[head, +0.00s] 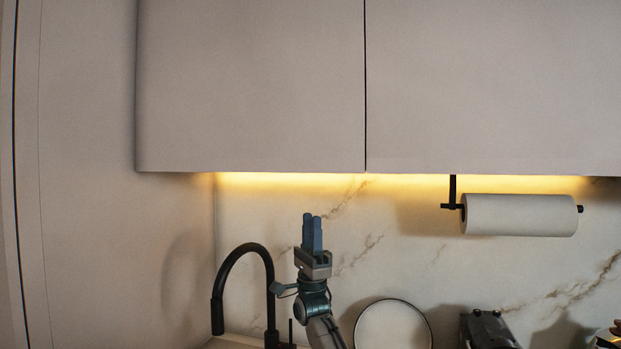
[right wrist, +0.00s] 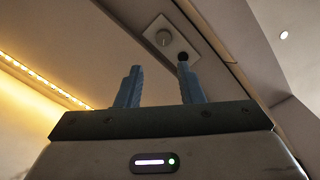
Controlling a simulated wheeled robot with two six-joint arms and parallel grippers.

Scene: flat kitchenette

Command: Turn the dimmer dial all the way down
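The dimmer dial (right wrist: 163,38) is a small round knob on a pale plate (right wrist: 172,45) under the wall cabinet, seen in the right wrist view. A small dark round spot shows near the plate's lower end, by my right fingertip. The dial is not visible in the head view. My right gripper (head: 312,217) points upward below the cabinet, in front of the backsplash. In the right wrist view my right gripper (right wrist: 158,75) has its two blue fingers apart, with nothing between them. My left gripper is out of view.
Wall cabinets (head: 250,90) hang overhead, with a glowing yellow light strip (right wrist: 40,78) underneath. A black faucet (head: 243,250) stands left of my right arm. A paper towel roll (head: 520,215) hangs at the right. A round plate-like object (head: 392,328) leans against the backsplash.

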